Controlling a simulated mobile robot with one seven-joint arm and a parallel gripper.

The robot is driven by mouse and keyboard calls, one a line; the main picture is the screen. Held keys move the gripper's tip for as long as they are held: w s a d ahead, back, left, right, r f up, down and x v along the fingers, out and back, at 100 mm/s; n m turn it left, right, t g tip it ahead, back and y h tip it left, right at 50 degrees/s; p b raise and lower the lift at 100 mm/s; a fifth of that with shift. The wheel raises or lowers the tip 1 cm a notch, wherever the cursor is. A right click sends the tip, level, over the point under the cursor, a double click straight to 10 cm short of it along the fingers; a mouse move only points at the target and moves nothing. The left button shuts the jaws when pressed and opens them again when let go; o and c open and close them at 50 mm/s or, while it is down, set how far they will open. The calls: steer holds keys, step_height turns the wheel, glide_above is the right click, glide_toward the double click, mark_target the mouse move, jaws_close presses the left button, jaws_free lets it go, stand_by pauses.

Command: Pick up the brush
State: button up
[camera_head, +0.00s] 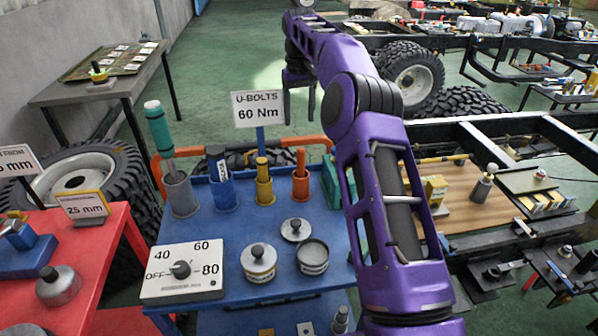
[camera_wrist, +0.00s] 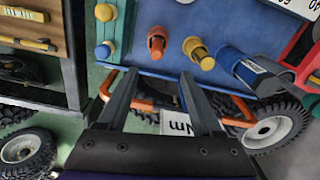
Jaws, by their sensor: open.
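No thing in view is plainly a brush. Several upright tools stand in cups along the back of the blue cart (camera_head: 222,270). A teal handle with a white top (camera_head: 158,128) leans in a grey cup (camera_head: 181,195) at the left. Beside it stand a blue holder (camera_head: 220,185), a yellow one (camera_head: 264,183) and an orange one (camera_head: 300,180). In the wrist view the orange (camera_wrist: 156,43), yellow (camera_wrist: 198,52) and blue (camera_wrist: 240,66) holders lie beyond my fingertips. My gripper (camera_head: 299,112) is open and empty, behind the cart, fingers pointing down.
A U-bolts sign (camera_head: 258,108) stands at the cart's back edge, close to my gripper. An orange rail (camera_head: 230,145) runs along that edge. A dial box (camera_head: 183,271) and round tins (camera_head: 259,264) sit nearer. A red table (camera_head: 70,275) is left, a wooden board (camera_head: 465,215) right.

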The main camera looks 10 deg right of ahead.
mark_target(299, 149)
step_height(299, 149, down, 12)
steer(key=shift+r+b, duration=0.25)
steer(key=shift+b, duration=1)
steer(key=shift+w+d+f, duration=0.1)
steer(key=shift+d+f, duration=0.05)
steer(key=shift+f, duration=1.2)
steer(key=shift+w+d+f, duration=0.1)
steer(key=shift+f, duration=1.25)
steer(key=shift+r, duration=0.1)
jaws_close()
